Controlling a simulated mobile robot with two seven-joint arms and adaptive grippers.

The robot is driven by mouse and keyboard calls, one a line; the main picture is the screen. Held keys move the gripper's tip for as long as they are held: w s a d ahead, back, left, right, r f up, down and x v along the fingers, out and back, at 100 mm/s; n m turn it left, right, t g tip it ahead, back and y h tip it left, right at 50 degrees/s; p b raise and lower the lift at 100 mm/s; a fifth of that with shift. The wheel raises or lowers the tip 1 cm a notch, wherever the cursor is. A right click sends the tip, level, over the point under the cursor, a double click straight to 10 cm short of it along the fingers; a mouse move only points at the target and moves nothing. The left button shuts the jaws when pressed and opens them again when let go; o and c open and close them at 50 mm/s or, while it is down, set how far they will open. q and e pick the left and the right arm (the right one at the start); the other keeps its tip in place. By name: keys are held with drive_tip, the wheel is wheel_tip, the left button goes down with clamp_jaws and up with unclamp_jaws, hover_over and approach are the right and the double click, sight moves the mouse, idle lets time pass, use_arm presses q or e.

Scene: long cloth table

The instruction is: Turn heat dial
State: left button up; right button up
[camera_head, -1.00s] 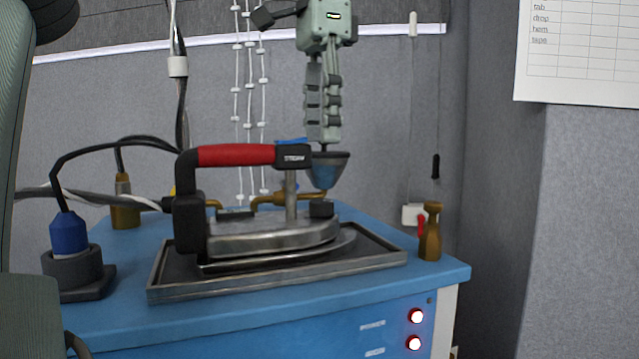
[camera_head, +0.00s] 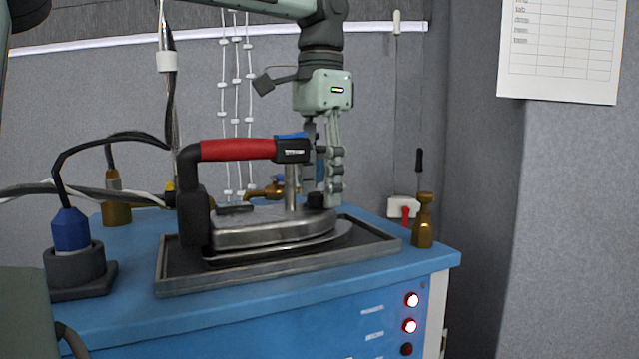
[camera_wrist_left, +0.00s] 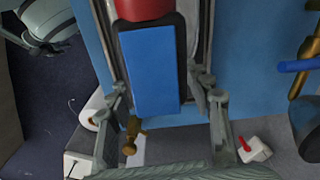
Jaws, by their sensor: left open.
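The steam iron stands on a dark tray (camera_head: 180,283); its red handle (camera_head: 237,149) shows in the head view and at the top of the left wrist view (camera_wrist_left: 143,8). A small black knob (camera_head: 316,200), which looks like the heat dial, sits on the iron's metal body (camera_head: 270,232) near the front post. My left gripper (camera_head: 322,192) points down at the handle's front end, its fingertips close to the knob. In the wrist view its open fingers (camera_wrist_left: 162,88) lie either side of the handle's blue top (camera_wrist_left: 153,68). The knob is hidden there. My right gripper is not seen.
A blue plug in a dark holder (camera_head: 75,262) stands left on the blue bench (camera_head: 120,315). A brass fitting (camera_head: 423,222) stands at its right corner. Brass pipework (camera_head: 262,192) lies behind the iron. Cables hang at the left; lit red lamps (camera_head: 411,300) are on the front panel.

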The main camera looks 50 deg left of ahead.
sight(319, 194)
use_arm(q)
clamp_jaws()
drive_tip(key=shift+f+m, duration=0.1)
drive_tip(key=shift+m, duration=1.5)
unclamp_jaws()
wheel_tip(319, 194, up, 12)
drive_tip(key=shift+s, duration=0.1)
